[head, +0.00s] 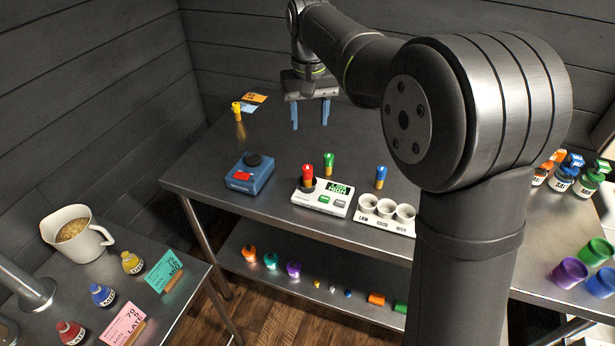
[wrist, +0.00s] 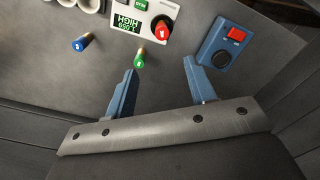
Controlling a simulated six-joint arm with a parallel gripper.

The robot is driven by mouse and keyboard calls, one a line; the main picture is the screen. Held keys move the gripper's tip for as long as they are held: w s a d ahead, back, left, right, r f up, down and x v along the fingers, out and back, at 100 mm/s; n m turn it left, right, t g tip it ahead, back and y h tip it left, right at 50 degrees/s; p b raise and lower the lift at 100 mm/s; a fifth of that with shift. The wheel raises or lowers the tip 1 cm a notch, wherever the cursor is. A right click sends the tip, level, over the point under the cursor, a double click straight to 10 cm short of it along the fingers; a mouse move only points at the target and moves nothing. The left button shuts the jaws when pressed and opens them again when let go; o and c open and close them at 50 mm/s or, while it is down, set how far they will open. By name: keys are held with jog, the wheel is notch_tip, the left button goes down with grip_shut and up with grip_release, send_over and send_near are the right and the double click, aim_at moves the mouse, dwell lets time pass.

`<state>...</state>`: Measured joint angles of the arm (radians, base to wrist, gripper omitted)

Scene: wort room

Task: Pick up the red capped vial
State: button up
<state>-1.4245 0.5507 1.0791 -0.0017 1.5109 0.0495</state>
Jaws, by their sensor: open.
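The red capped vial (head: 307,174) stands upright in the socket at the left end of a white meter (head: 322,202) with a green display. The vial also shows in the wrist view (wrist: 162,28), near the top. My gripper (head: 311,121) is open and empty above the back of the metal table, behind the meter and apart from the vial. In the wrist view its two blue fingers (wrist: 161,80) are spread wide, with nothing between them.
A green capped vial (head: 328,163) stands just behind the meter, close to the red one. A blue device (head: 250,174) sits to the left. A blue capped vial (head: 380,177) and a rack of white cups (head: 387,222) are right. A yellow vial (head: 237,111) stands back left.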

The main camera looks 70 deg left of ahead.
aim_at(308, 168)
notch_tip(308, 168, down, 12)
jog(key=shift+r, duration=0.25)
jog(key=shift+s+f, duration=0.2)
jog(key=shift+f, duration=2.45)
grip_shut()
jog(key=shift+r, duration=0.1)
